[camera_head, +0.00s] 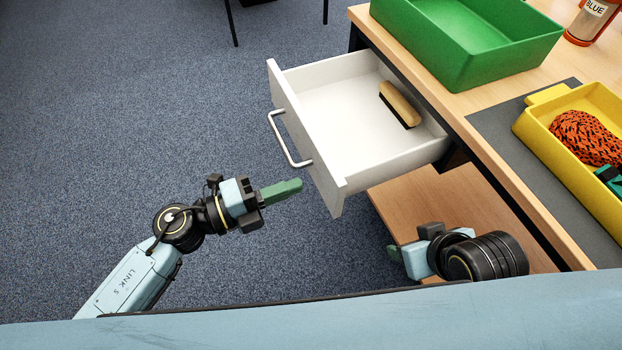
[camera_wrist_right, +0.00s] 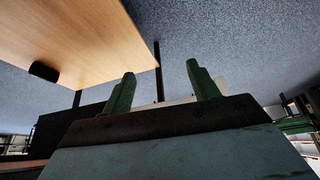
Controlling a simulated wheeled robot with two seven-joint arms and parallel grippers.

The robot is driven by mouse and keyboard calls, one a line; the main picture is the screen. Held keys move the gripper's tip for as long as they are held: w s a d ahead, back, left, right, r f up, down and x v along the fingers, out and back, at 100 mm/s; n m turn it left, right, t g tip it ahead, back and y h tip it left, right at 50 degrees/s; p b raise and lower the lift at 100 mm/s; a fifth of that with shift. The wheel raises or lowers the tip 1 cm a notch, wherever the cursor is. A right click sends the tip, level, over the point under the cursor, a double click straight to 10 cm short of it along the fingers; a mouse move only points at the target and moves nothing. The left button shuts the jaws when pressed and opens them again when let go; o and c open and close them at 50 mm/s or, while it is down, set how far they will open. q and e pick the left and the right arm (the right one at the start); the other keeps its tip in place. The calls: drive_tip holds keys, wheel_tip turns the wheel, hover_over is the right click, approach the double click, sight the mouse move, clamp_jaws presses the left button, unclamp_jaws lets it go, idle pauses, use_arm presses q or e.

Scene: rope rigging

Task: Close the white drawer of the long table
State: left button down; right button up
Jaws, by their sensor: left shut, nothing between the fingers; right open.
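The white drawer (camera_head: 335,105) of the long table (camera_head: 490,165) stands pulled out, with its front panel and silver bar handle (camera_head: 288,140) facing left in the head view. A brush (camera_head: 400,104) with a wooden back lies inside it. My left gripper (camera_head: 282,190) is shut and empty, with its green fingers pointing at the near end of the drawer front, a small gap apart from it. My right gripper (camera_head: 393,253) is low beside the table, below the drawer; its two green fingers show spread and empty in the right wrist view (camera_wrist_right: 160,88).
On the tabletop are a green tray (camera_head: 465,75), a yellow tray (camera_head: 530,125) holding orange rope (camera_head: 585,138), and an orange bottle (camera_head: 590,22) labelled BLUE. A wooden panel (camera_head: 440,205) lies below the drawer. Open blue-grey carpet (camera_head: 130,120) is to the left.

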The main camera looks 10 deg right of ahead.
sight(327, 174)
use_arm(q)
drive_tip(key=x, duration=0.4)
drive_tip(key=shift+b, duration=0.3)
drive_tip(key=shift+w+d, duration=0.15)
drive_tip(key=shift+d, duration=0.25)
use_arm(e)
drive_tip(key=shift+w+a+r+t+y, duration=0.15)
drive_tip(key=shift+w+a+r+t, duration=0.25)
drive_tip(key=shift+w, duration=0.3)
drive_tip(key=shift+w+a+r+t+y, duration=0.15)
drive_tip(key=shift+w+r+t, duration=0.1)
drive_tip(key=shift+w+t, duration=0.3)
drive_tip(key=shift+w+a+r+t+y, duration=0.1)
drive_tip(key=shift+w+a+r+t, duration=0.25)
drive_tip(key=shift+w, duration=0.45)
